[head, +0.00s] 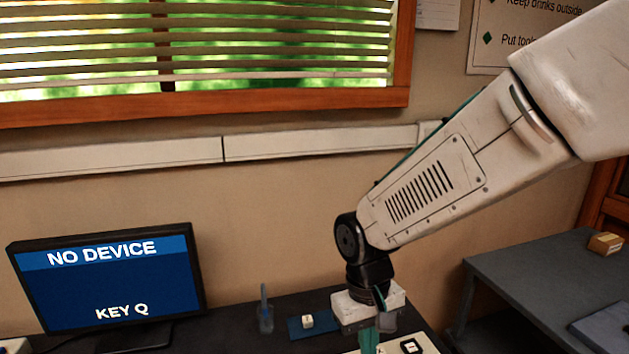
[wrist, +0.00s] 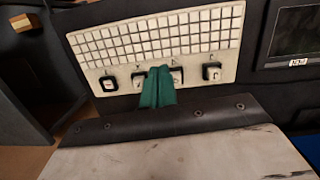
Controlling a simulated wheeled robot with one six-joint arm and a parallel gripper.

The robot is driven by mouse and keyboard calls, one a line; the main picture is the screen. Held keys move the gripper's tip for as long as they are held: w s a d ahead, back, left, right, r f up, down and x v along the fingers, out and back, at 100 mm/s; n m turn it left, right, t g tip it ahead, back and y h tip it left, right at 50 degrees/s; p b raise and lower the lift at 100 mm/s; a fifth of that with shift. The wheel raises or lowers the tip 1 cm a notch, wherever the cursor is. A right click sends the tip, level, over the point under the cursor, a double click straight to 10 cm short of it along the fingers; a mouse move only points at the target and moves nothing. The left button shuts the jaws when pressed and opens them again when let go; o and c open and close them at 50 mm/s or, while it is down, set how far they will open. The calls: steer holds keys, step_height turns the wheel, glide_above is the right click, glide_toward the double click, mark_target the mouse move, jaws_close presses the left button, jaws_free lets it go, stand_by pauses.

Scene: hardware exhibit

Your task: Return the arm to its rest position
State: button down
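My arm comes in from the upper right of the head view and reaches down to the dark desk. My gripper (head: 368,340) points down there, its tips cut off by the lower edge. In the wrist view my gripper (wrist: 158,74) shows two green fingers side by side and touching, with nothing visible between them. They are over a pale panel (wrist: 88,55) with a grid of white squares and a row of several dark-based keys, such as one key (wrist: 109,84) at left. The fingers partly cover the middle keys. I cannot tell whether they touch the panel.
A monitor (head: 108,280) reading "NO DEVICE" and "KEY Q" stands at left. A side table (head: 530,265) at right bears a cardboard box (head: 605,243).

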steer(key=s+d+r+m+t, duration=0.2)
steer(key=s+d+r+m, duration=0.2)
steer(key=s+d+r, duration=0.9)
steer(key=s+d, duration=0.2)
steer(key=d, duration=0.2)
steer(key=shift+d+r+t+y, duration=0.2)
steer(key=shift+r+t+y, duration=0.15)
steer(key=shift+t+y, duration=0.05)
